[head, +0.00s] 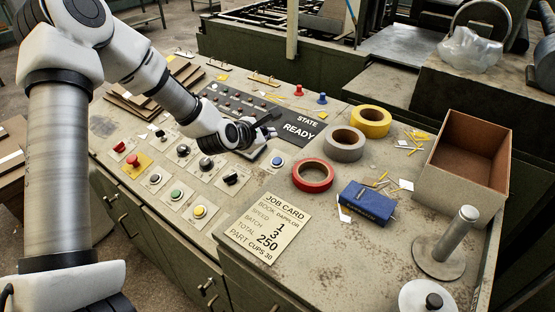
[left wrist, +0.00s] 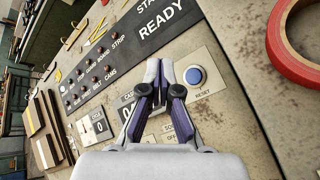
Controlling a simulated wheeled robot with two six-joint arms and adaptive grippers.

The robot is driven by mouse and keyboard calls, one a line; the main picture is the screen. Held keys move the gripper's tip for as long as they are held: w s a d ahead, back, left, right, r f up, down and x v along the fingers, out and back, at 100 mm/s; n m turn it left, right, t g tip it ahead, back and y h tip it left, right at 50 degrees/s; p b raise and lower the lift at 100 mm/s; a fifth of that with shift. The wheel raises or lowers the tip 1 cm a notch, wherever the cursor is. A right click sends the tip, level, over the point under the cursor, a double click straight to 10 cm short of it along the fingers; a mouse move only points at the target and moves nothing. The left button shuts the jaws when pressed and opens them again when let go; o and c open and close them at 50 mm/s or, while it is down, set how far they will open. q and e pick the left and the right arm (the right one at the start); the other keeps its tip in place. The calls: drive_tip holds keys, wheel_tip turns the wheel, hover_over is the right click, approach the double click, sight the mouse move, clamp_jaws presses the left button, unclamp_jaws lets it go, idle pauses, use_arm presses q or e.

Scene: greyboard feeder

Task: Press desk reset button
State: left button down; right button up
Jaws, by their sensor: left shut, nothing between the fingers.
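The reset button (head: 277,161) is a round blue push button on a light plate on the desk panel. In the left wrist view the blue reset button (left wrist: 194,75) has the word RESET under it. My left gripper (head: 270,124) hangs over the panel, up and left of the button in the head view. In the left wrist view my left gripper (left wrist: 159,68) is shut and empty, its fingertips just left of the button in the picture. I cannot tell how high they are above the panel. The button is in full sight. My right gripper is not in view.
Other buttons and switches, including a red one on a yellow plate (head: 137,165), lie left of the button. A dark READY display (head: 300,128) lies behind. A red tape roll (head: 312,175), a blue box (head: 367,203) and a job card (head: 268,228) lie to the right and front.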

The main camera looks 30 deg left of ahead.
sight(275, 164)
use_arm(q)
drive_tip(key=f+b, duration=0.2)
drive_tip(key=w+f+b, duration=0.1)
drive_tip(key=f+b, duration=0.1)
drive_tip(key=f, duration=0.1)
drive_tip(key=w+f+b, duration=0.1)
drive_tip(key=f+b, duration=0.2)
drive_tip(key=shift+d, duration=0.1)
drive_tip(key=shift+w+f+b, duration=0.1)
drive_tip(key=shift+f+b, duration=0.1)
drive_tip(key=shift+b, duration=0.1)
idle(1.0)
drive_tip(key=shift+w+f+b, duration=0.15)
drive_tip(key=shift+f+b, duration=0.2)
drive_tip(key=shift+b, duration=0.25)
drive_tip(key=shift+f+b, duration=0.5)
drive_tip(key=shift+b, duration=0.15)
idle(0.4)
drive_tip(key=shift+r, duration=0.1)
drive_tip(key=shift+s+r+p, duration=0.2)
drive_tip(key=shift+r+p, duration=0.45)
drive_tip(key=shift+r, duration=0.1)
drive_tip(key=shift+r, duration=0.1)
